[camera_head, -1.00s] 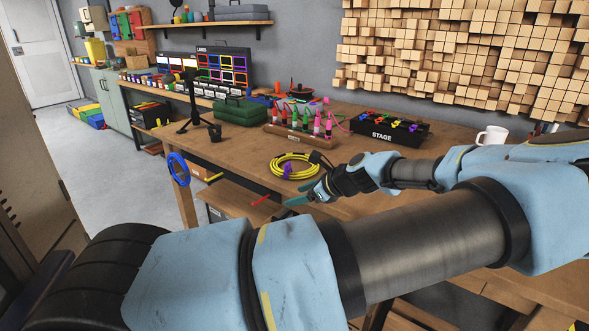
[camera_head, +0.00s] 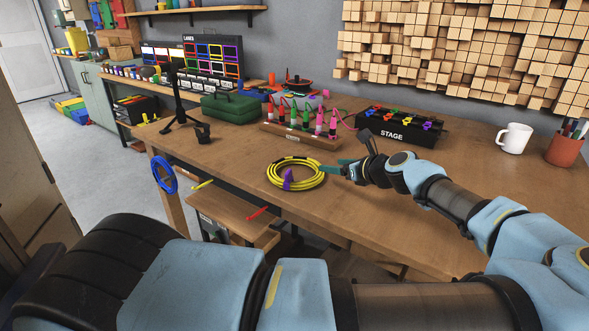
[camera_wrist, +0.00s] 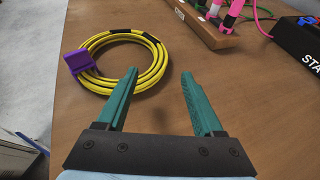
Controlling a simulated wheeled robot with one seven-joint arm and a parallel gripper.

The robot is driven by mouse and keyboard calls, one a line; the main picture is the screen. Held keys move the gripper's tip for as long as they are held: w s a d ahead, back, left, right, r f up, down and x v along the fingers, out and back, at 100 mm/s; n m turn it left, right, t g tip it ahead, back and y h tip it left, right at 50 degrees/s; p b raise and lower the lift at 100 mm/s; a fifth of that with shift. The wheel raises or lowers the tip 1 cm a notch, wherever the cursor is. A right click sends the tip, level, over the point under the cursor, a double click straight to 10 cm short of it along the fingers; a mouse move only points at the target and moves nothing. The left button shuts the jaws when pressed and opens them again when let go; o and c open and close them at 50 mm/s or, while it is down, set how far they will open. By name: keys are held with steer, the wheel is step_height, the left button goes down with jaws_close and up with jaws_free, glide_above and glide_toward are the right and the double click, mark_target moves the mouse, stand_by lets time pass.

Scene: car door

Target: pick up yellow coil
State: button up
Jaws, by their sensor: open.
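The yellow coil (camera_head: 296,164) lies flat on the wooden workbench (camera_head: 354,226), with a purple clip (camera_head: 289,179) on its near side and black bands on it. In the wrist view the coil (camera_wrist: 157,72) is ahead and left, with the purple clip (camera_wrist: 80,61) at its left edge. My gripper (camera_head: 335,169) is just right of the coil in the head view.
Behind the coil stands a wooden rack (camera_head: 302,136) with colored plugs, and a black STAGE box (camera_head: 398,127). A white mug (camera_head: 514,138) and a pen cup (camera_head: 564,149) are at right. A black tripod (camera_head: 183,105) stands left. A blue coil (camera_head: 164,175) hangs at the bench's left end.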

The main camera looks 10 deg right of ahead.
mark_target(316, 163)
steer(key=p+x, duration=0.1)
steer(key=x, duration=0.7)
steer(key=shift+w+a, duration=0.15)
steer(key=shift+w, duration=0.2)
jaws_close()
stand_by(0.5)
